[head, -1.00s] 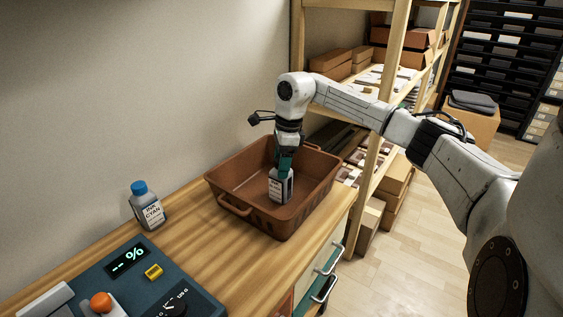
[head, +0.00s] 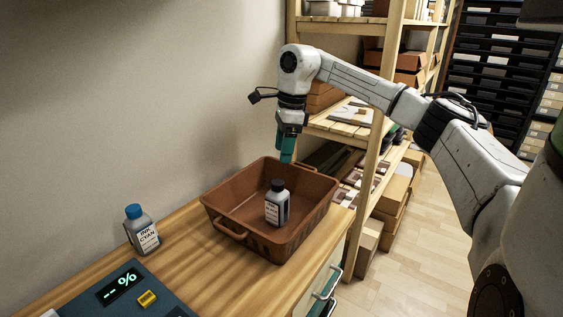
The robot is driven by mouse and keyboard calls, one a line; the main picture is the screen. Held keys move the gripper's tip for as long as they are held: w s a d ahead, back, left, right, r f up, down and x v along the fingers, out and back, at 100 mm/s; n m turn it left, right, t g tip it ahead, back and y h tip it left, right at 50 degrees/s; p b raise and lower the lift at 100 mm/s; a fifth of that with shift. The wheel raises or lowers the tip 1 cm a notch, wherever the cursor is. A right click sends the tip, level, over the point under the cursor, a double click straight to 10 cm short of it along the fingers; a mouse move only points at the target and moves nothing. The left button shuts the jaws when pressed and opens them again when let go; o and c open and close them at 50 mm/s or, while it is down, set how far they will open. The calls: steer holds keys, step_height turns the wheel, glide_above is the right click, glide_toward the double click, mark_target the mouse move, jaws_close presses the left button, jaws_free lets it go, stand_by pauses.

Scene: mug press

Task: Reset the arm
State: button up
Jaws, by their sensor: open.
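My gripper (head: 286,158) hangs pointing down above the far side of the brown crate, its green fingers empty. It is open. It is clear of the dark-capped bottle (head: 277,207), which stands upright inside the brown crate (head: 230,227) on the wooden bench. My arm reaches in from the right.
A blue-capped cyan ink bottle (head: 142,232) stands on the bench (head: 205,277) left of the crate. A blue device (head: 160,302) with a lit percent display and a yellow button is at the front left. Wooden shelving (head: 381,140) with boxes rises behind and right of the crate.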

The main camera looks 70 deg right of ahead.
steer(key=shift+s+r, duration=0.1)
steer(key=shift+r, duration=0.3)
stand_by(0.3)
